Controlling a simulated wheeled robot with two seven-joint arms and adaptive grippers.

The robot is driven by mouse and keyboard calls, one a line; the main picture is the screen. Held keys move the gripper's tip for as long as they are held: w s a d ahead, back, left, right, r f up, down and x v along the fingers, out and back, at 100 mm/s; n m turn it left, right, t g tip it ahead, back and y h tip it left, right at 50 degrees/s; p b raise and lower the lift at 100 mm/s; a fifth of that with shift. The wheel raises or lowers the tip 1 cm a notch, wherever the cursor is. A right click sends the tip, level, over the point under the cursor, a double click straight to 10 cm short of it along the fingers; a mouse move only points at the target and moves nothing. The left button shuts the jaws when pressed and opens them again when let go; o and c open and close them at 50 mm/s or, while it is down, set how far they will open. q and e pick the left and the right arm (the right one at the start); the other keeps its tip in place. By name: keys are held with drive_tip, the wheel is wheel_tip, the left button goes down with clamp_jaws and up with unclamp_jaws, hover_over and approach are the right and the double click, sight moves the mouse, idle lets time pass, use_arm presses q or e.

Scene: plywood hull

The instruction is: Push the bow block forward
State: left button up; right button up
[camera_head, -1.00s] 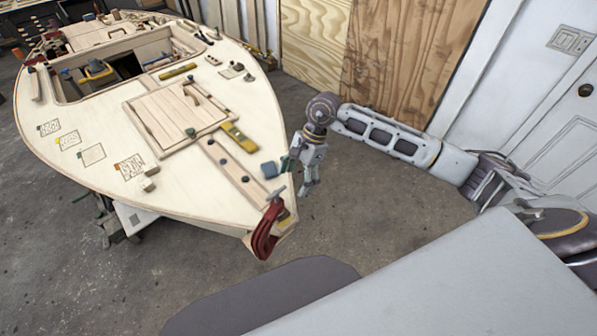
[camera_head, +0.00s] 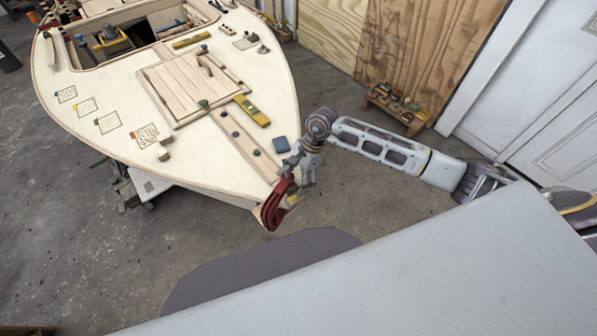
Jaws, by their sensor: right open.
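The plywood hull (camera_head: 215,150) fills the left of the head view, with its pointed bow toward me. At the bow tip sits a red clamp-like piece (camera_head: 274,206), with a small yellowish wooden piece (camera_head: 292,200) beside it. I cannot tell for sure which part there is the bow block. My right gripper (camera_head: 298,183) is open and points down at the bow tip, just above and right of the red piece. Its fingers partly overlap that piece in the picture, and contact cannot be told. My left gripper is not in view.
A blue-grey block (camera_head: 281,144) lies on the deck near my right wrist. A low wooden rack (camera_head: 398,108) stands by the plywood wall.

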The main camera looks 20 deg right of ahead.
drive_tip(key=shift+f, duration=0.2)
drive_tip(key=shift+c, duration=0.3)
drive_tip(key=c, duration=1)
drive_tip(key=shift+s, duration=0.1)
drive_tip(key=shift+s+b, duration=0.35)
drive_tip(key=shift+s, duration=0.45)
